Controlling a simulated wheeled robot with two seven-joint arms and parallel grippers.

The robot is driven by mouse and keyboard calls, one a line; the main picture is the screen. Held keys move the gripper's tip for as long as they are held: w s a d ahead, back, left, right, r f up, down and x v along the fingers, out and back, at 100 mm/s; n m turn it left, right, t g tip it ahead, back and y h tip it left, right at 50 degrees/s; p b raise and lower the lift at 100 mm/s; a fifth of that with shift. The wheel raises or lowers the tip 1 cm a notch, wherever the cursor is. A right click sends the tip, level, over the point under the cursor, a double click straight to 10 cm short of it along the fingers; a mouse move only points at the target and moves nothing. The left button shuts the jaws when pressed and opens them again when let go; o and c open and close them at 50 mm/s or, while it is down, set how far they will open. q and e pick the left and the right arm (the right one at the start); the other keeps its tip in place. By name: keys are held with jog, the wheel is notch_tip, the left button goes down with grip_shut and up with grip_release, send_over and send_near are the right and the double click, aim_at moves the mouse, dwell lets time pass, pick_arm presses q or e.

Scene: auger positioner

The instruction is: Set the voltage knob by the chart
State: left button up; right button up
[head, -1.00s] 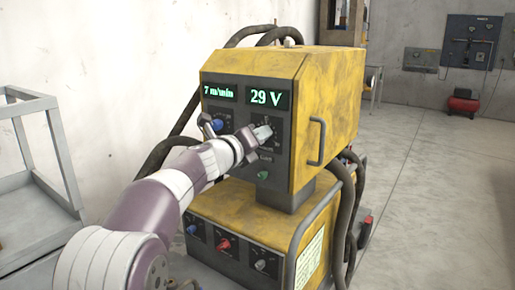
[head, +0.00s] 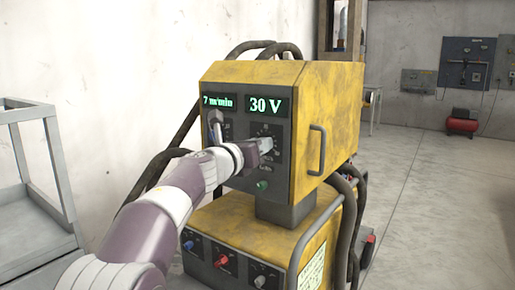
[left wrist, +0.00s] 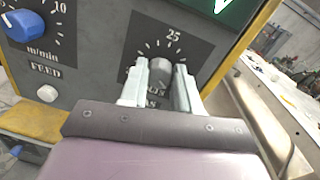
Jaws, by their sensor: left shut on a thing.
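The voltage knob (left wrist: 161,70) is a grey knob on a black dial plate with white tick marks, with "25" printed at the top in the left wrist view. My left gripper (left wrist: 158,88) is shut on it, one pale finger on each side. In the head view my left gripper (head: 265,146) reaches the front panel from the left and mostly hides the knob. The voltage display (head: 265,107) above reads 30 V. A pale paper sheet (head: 313,268), perhaps the chart, is on the lower yellow cabinet; its print is too small to read. My right gripper is not in view.
The feed display (head: 218,103) reads 7 m/min. A blue feed knob (left wrist: 33,32) sits left of the voltage dial. A green button (head: 262,186) is below my gripper. A handle (head: 317,150) and dark cables flank the machine. A grey metal frame (head: 55,160) stands at left.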

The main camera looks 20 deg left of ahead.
pick_arm(q)
jog(key=shift+f, duration=0.15)
jog(key=o, duration=1.1)
jog(key=shift+c, duration=0.2)
jog(key=v, duration=1.2)
jog(key=shift+s+b, duration=0.35)
jog(key=shift+b, duration=0.05)
jog(key=shift+a, duration=0.15)
